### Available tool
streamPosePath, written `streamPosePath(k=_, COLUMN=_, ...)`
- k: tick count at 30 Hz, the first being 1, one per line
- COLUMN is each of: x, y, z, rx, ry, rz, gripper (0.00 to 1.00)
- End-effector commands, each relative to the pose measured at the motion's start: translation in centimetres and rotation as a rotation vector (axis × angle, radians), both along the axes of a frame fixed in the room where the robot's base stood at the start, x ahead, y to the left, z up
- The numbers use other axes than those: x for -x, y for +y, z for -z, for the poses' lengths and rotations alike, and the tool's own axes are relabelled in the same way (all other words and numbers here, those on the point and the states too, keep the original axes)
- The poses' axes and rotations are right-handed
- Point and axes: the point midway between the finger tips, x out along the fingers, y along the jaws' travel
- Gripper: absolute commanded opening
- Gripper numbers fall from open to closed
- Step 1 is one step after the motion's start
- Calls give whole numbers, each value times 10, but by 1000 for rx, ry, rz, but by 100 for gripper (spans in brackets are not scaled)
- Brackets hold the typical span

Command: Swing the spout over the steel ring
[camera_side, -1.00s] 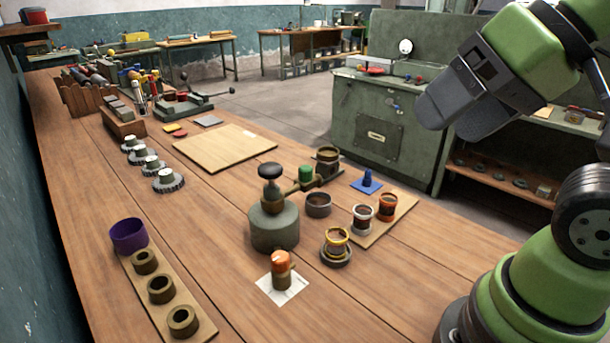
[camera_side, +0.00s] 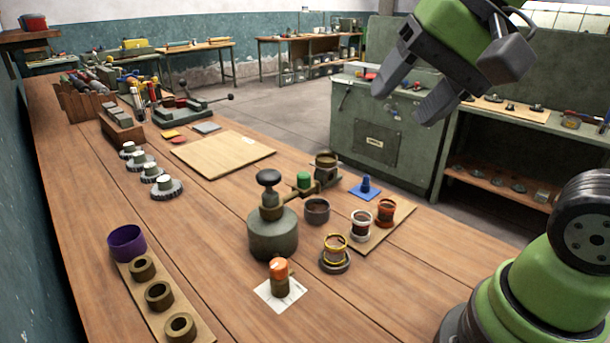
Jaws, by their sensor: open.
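A squat grey pot (camera_side: 273,236) with a black knob (camera_side: 268,178) stands mid-bench. From its top a brass-coloured spout arm (camera_side: 318,184) reaches to the back right, bearing a green cap (camera_side: 304,180) and ending at a round brown cup-like end (camera_side: 326,161). A plain grey ring-shaped cup (camera_side: 317,210), which looks like the steel ring, stands just in front of the arm's end, not under it. My gripper (camera_side: 403,104) is open and empty, high above the bench at the upper right, well apart from the spout and pot.
A yellow-rimmed cup (camera_side: 335,249), a white-rimmed cup (camera_side: 361,224) and a red cup (camera_side: 385,212) stand near the ring. A blue peg (camera_side: 366,187) is behind them. An orange-topped piece (camera_side: 279,278) stands in front of the pot. A purple ring (camera_side: 127,243) is at left.

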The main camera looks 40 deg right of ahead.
Motion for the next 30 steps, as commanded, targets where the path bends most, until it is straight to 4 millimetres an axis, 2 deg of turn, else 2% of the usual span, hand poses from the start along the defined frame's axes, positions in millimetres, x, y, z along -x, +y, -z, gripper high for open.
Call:
streamPosePath(k=1, x=-21, y=-5, z=1, rx=-64, ry=54, rz=106, gripper=56)
streamPosePath(k=7, x=-94, y=-28, z=21, rx=-315, ry=239, rz=550, gripper=56)
streamPosePath(k=12, x=-148, y=-55, z=60, rx=-504, ry=388, rz=931, gripper=56)
streamPosePath(k=15, x=-170, y=-69, z=86, rx=-592, ry=460, rz=1122, gripper=56)
streamPosePath(k=18, x=-183, y=-80, z=107, rx=-652, ry=509, rz=1263, gripper=56)
streamPosePath(k=21, x=-190, y=-85, z=119, rx=-688, ry=539, rz=1347, gripper=56)
streamPosePath(k=26, x=-195, y=-86, z=132, rx=-703, ry=553, rz=1385, gripper=56)
streamPosePath(k=30, x=-200, y=-79, z=152, rx=-701, ry=556, rz=1385, gripper=56)
